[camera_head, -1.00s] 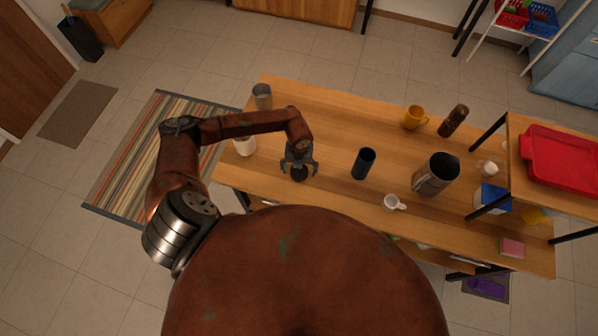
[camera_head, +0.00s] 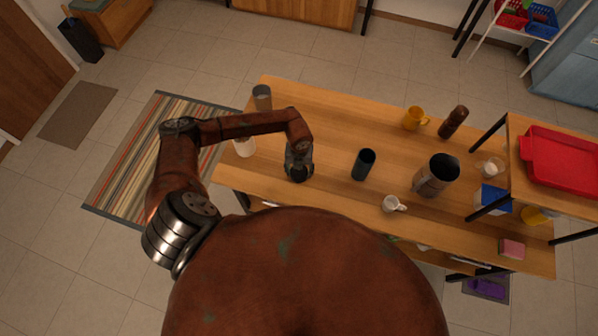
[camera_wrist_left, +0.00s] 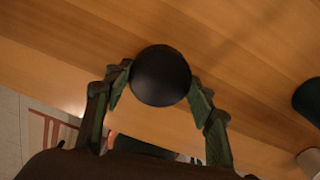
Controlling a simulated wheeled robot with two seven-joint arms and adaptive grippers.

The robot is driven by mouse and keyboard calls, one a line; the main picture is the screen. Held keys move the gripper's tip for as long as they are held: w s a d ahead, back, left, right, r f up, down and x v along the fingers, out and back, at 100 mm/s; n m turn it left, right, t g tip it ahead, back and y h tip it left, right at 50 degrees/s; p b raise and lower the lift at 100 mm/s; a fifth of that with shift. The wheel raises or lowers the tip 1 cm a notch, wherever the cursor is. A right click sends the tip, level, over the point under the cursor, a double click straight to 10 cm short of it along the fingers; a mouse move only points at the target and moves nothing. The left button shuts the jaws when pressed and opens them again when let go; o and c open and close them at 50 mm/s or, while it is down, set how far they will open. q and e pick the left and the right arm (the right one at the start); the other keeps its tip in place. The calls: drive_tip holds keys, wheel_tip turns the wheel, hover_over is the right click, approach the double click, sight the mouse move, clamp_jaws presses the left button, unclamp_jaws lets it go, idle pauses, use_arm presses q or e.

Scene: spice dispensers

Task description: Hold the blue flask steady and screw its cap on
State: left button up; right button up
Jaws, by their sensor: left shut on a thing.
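The flask (camera_head: 364,165), a dark blue-green open-topped cylinder, stands upright on the wooden table without a cap on it. Part of it shows at the right edge of the left wrist view (camera_wrist_left: 308,98). The cap, a round black piece (camera_wrist_left: 160,75), is between the fingers of my left gripper (camera_head: 298,172), to the left of the flask. My left gripper is shut on the cap, with a finger on each side of it. I cannot tell whether the cap still touches the table. My right gripper is not in view.
A grey cup (camera_head: 262,97) and a white container (camera_head: 244,146) are at the left end. Table (camera_head: 325,125) behind the flask is clear.

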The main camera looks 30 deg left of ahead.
sight(299, 173)
use_arm(q)
drive_tip(key=shift+r, duration=0.45)
drive_tip(key=r, duration=0.3)
drive_tip(key=shift+s+d+b, duration=0.2)
drive_tip(key=shift+b, duration=0.2)
drive_tip(key=s+d+r+b, duration=0.1)
drive_tip(key=s+d+r, duration=0.6)
drive_tip(key=s+r, duration=0.2)
drive_tip(key=shift+s, duration=1.25)
